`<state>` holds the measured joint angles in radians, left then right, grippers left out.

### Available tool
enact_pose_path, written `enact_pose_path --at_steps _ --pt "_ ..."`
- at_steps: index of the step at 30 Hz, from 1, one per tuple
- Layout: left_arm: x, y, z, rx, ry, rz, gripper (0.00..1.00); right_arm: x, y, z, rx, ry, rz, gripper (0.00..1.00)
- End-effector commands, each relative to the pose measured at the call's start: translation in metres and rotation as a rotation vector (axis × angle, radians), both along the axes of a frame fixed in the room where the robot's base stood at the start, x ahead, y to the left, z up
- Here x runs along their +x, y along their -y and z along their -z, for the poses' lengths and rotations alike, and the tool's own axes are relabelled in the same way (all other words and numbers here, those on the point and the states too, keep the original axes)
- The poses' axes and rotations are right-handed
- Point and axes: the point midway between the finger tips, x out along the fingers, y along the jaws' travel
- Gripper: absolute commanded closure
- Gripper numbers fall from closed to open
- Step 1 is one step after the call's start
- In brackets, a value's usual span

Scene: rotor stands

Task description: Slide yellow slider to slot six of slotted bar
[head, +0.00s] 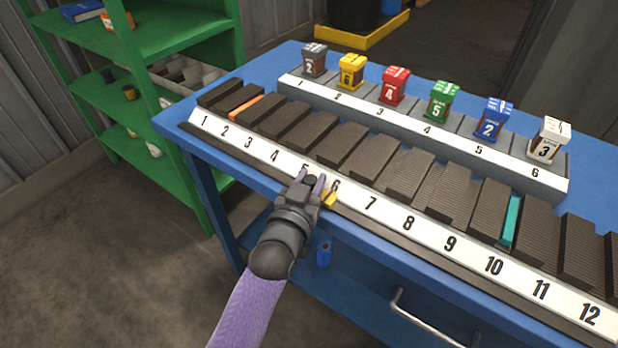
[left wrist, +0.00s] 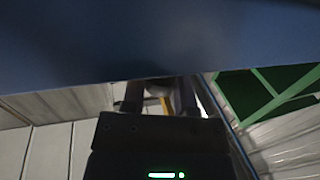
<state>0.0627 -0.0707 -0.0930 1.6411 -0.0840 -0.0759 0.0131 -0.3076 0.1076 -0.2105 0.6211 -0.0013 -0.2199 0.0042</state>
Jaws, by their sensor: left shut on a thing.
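The slotted bar (head: 409,222) lies along the front edge of the blue table, with a white strip numbered 1 to 12 and dark ribbed blocks behind it. The yellow slider (head: 330,199) shows as a small yellow piece at the front of the bar, by the number 6. My left gripper (head: 314,181) is at the bar's front edge between numbers 5 and 6, shut on the yellow slider, whose body is mostly hidden. In the left wrist view a thin yellow strip of the slider (left wrist: 166,104) shows between the fingers. My right gripper is not in view.
An orange piece (head: 246,106) sits near slot 2 and a teal piece (head: 511,222) near slot 10. Behind is a grey stand (head: 405,138) numbered 1 to 6 with several coloured boxes. A green shelf (head: 150,45) stands at left. A drawer handle (head: 425,320) is below the tabletop.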

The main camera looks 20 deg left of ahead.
Motion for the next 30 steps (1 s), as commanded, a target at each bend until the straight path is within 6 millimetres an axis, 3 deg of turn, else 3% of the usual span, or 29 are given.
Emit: enact_pose_path --at_steps 4,5,10,20,30 --pt "0.000 0.000 0.000 -0.001 0.000 0.000 1.00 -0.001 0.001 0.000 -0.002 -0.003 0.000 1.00" --pt "0.000 0.000 0.000 -0.001 0.000 0.000 0.62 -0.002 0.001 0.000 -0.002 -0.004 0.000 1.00" --pt "0.000 0.000 0.000 -0.001 0.000 0.000 0.28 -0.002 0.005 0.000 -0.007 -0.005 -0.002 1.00" --pt "-0.005 -0.001 -0.001 0.000 -0.001 0.000 0.28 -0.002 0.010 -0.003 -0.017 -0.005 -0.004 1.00" --pt "-0.074 -0.007 -0.002 -0.001 -0.002 0.000 0.28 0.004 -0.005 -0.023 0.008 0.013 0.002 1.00"
